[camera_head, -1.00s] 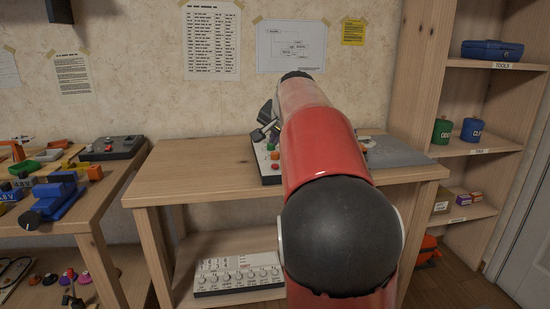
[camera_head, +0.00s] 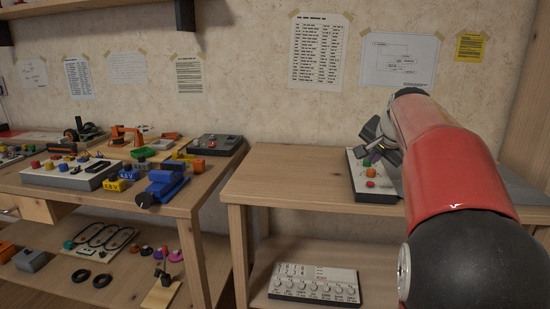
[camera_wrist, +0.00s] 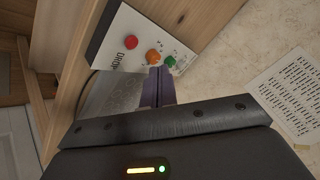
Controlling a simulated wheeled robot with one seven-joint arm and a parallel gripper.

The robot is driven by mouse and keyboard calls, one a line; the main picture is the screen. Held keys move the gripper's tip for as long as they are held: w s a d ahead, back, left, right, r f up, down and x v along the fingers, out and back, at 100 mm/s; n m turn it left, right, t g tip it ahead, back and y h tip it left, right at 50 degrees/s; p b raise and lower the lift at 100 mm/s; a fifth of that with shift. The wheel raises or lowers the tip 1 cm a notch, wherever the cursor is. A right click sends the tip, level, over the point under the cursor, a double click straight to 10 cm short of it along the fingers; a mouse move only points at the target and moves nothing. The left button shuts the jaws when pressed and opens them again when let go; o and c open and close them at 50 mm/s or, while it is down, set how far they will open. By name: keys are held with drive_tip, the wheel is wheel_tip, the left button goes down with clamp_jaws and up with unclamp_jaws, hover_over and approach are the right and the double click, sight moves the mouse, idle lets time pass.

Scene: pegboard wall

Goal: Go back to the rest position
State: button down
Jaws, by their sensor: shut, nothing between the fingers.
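My gripper (camera_head: 378,143) is at the right of the head view, above the bench, at the end of my red and black arm. In the wrist view its two dark fingers (camera_wrist: 158,80) are together, with nothing between them. A white button panel (camera_head: 362,190) stands on the bench near the gripper, partly hidden by my arm. The wrist view shows this panel (camera_wrist: 112,45) with red, orange and green buttons beyond the fingertips. I cannot tell the exact gap between them.
The wooden bench (camera_head: 285,180) is clear left of the panel. A white panel with knobs (camera_head: 315,288) lies on its lower shelf. A second table (camera_head: 205,190) at left holds a blue vise (camera_head: 163,187) and several devices. Papers hang on the wall behind.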

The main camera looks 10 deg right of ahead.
drive_tip(key=s+a+f+n+g, duration=0.1)
drive_tip(key=s+a+f+n, duration=0.2)
drive_tip(key=s, duration=0.8)
drive_tip(key=s+a+f+n+g+y, duration=0.1)
drive_tip(key=s+a+f+n, duration=0.3)
drive_tip(key=s+a+f, duration=0.4)
drive_tip(key=s+a+f+n+g, duration=0.1)
drive_tip(key=s+a+f+n, duration=0.2)
drive_tip(key=s, duration=1.1)
drive_tip(key=a+f, duration=0.3)
drive_tip(key=f, duration=0.1)
drive_tip(key=shift+n, duration=0.4)
